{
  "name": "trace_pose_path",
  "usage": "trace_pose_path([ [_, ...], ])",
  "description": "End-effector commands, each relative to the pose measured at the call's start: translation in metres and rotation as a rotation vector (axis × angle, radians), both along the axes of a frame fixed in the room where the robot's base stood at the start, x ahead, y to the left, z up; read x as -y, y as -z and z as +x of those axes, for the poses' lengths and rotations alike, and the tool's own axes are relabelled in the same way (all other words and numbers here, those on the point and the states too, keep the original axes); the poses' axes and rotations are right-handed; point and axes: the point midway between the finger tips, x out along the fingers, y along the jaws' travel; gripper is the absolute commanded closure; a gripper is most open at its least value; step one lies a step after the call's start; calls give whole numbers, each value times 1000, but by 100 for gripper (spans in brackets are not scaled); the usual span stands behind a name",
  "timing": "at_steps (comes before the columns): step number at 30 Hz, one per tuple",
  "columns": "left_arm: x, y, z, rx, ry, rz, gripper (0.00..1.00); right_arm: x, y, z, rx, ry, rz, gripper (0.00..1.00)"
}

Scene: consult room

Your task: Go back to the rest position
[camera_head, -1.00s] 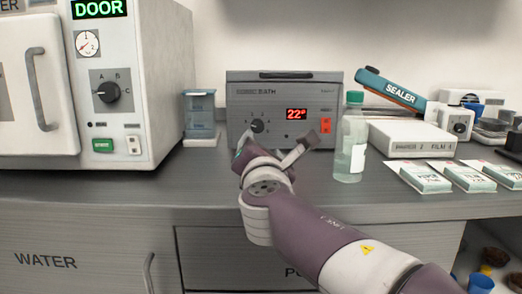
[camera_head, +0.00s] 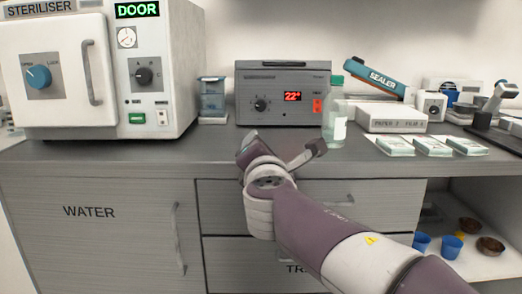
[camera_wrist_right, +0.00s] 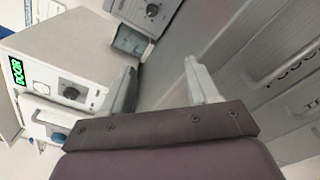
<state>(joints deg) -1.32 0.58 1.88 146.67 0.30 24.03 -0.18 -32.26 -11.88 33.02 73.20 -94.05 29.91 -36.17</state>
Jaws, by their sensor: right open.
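My right gripper (camera_head: 283,146) is open and empty in the head view, at the end of my purple and white arm. Its fingers overlap the worktop's front part in the picture, below the grey bath (camera_head: 284,97) with the red 22° display. In the right wrist view the two fingers (camera_wrist_right: 163,78) stand apart with nothing between them. My left gripper is not in view.
The grey worktop (camera_head: 80,152) has drawers below. Blue cups (camera_head: 452,247) sit on the open shelf.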

Motion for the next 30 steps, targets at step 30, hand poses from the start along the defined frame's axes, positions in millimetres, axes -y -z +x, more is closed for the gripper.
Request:
trace_pose_path([
  [30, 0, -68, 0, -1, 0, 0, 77, 164, 334, -249, -806, 1604, 1741, 40],
])
